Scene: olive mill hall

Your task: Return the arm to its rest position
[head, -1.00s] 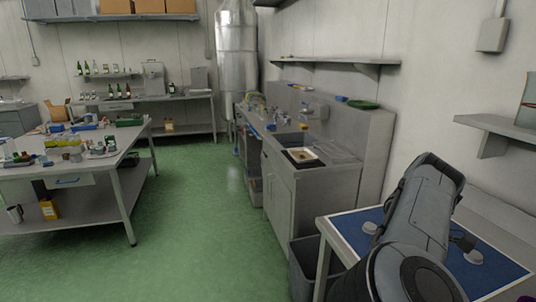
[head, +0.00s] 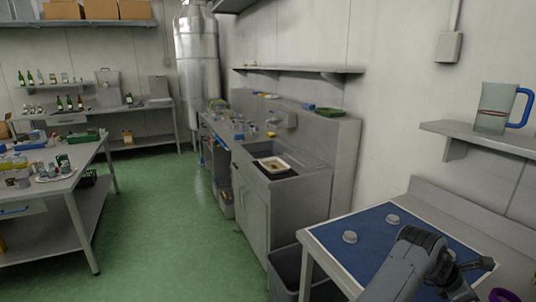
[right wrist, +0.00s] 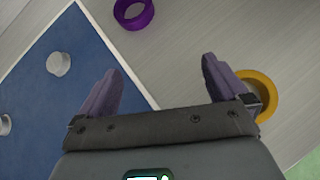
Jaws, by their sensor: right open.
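My right arm comes in at the lower right of the head view, over the side table with the blue mat (head: 365,245). My right gripper (head: 474,280) is small and partly cut off by the bottom edge there. In the right wrist view its two purple fingers are apart and nothing is between them, so the gripper (right wrist: 160,82) is open and empty above the grey tabletop (right wrist: 190,30). My left gripper is not in view.
Two pale round pieces (head: 350,237) (head: 393,219) sit on the mat. A purple ring (right wrist: 134,12) and a yellow ring (right wrist: 265,92) lie near the fingers. A jug (head: 495,108) stands on the wall shelf. A bin (head: 287,272) stands beside the table; green floor (head: 165,240) is clear.

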